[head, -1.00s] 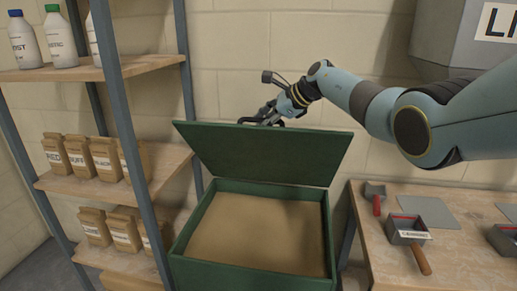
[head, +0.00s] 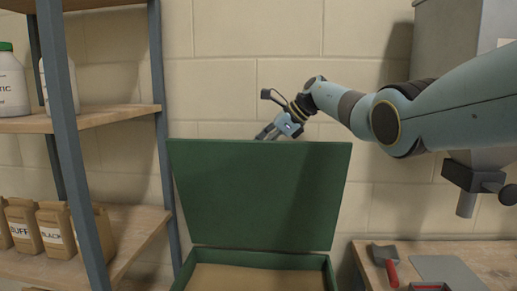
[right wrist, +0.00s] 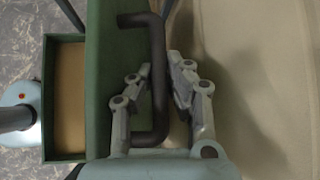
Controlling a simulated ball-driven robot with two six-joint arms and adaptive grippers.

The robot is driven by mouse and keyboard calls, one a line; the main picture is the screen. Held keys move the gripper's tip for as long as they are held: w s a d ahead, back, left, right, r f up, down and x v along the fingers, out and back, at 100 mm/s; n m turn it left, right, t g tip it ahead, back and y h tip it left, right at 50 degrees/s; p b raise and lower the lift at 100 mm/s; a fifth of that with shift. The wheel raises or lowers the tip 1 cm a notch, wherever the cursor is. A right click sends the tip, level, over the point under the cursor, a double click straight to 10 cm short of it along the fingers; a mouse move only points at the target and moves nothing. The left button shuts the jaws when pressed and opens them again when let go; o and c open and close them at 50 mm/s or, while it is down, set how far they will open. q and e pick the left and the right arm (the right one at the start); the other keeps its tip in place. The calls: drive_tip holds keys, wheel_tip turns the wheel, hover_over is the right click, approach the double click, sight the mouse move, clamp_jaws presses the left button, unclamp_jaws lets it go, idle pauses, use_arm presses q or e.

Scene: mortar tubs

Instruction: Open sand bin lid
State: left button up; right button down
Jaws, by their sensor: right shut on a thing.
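The green sand bin (head: 262,258) is open, with tan sand (head: 250,279) inside. Its green lid (head: 260,195) stands raised, near upright, at the back of the bin. My right gripper (head: 266,133) is at the lid's top edge, partly hidden behind it. In the right wrist view, my right gripper (right wrist: 154,72) has its fingers on either side of the black lid handle (right wrist: 159,85) and is shut on it. My left gripper is not in view.
A shelf (head: 112,118) with bottles and paper bags stands close on the left. A wooden bench (head: 480,262) on the right holds a red-handled tool (head: 388,262) and a grey sheet (head: 450,269). A block wall is behind, and a grey hopper (head: 460,70) hangs at upper right.

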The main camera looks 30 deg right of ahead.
drive_tip(key=shift+r, duration=0.1)
drive_tip(key=c, duration=1.6)
unclamp_jaws()
drive_tip(key=shift+o, duration=0.2)
drive_tip(key=v, duration=1.2)
drive_tip(key=shift+d, duration=0.1)
